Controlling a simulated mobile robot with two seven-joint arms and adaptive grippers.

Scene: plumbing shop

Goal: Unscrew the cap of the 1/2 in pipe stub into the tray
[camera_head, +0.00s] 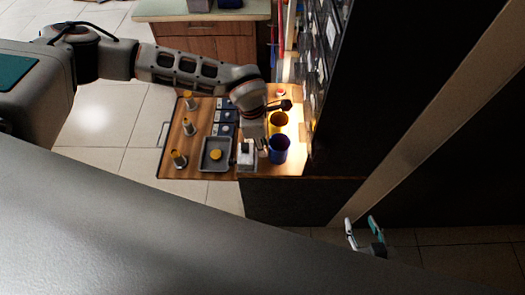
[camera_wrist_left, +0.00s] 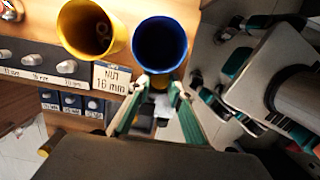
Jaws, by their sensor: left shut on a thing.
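The blue cup (camera_head: 279,150) also shows in the head view, at the board's right. My right gripper (camera_head: 363,228) is apart from the board at lower right, fingers spread and empty.
A dark panel (camera_head: 400,90) rises right of the board.

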